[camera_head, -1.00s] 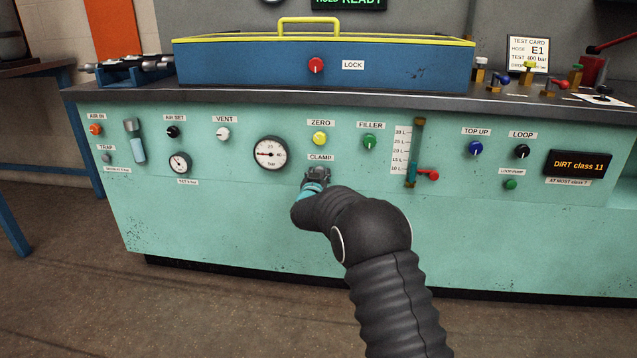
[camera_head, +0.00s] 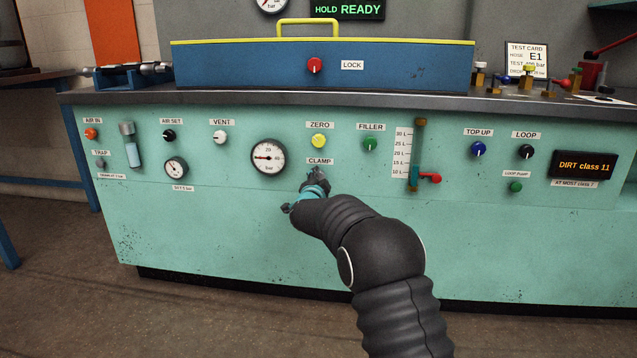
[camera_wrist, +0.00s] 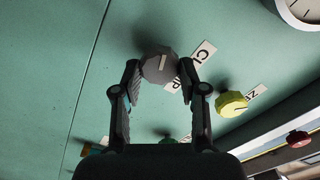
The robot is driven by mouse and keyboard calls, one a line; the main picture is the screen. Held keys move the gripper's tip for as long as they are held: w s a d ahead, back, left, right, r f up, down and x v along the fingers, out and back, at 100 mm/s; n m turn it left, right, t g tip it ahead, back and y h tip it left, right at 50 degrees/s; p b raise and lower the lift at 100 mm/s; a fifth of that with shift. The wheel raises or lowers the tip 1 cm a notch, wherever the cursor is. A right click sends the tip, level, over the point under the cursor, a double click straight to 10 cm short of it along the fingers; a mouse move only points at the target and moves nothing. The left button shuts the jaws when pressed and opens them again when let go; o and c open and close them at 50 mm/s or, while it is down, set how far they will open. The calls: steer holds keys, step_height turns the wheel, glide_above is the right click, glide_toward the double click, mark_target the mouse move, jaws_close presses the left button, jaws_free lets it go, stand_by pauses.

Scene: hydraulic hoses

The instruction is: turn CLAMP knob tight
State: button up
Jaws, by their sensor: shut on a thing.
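The CLAMP knob is a grey knob with a pale pointer line (camera_wrist: 160,66), seen in the wrist view beside its partly covered white label (camera_wrist: 190,66). My gripper (camera_wrist: 160,82) is shut on this knob, with one finger on each side of it. In the head view my gripper (camera_head: 317,177) is at the panel just below the CLAMP label (camera_head: 320,161), and it hides the knob there. The wrist view is rolled, so the label text runs at a slant.
The yellow ZERO knob (camera_head: 318,141) sits just above, and shows close by in the wrist view (camera_wrist: 231,103). A round gauge (camera_head: 268,157) is to the left. The green FILLER knob (camera_head: 370,144) and a red-handled valve (camera_head: 430,178) are to the right. The panel below is bare.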

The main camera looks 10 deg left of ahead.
steer(key=shift+m, duration=1.9)
steer(key=shift+d, duration=0.1)
steer(key=o, duration=1.1)
steer(key=shift+o, duration=0.2)
steer(key=shift+s, duration=0.2)
steer(key=s, duration=1.1)
steer(key=shift+s+a, duration=0.25)
steer(key=shift+s, duration=0.05)
steer(key=shift+f, duration=0.1)
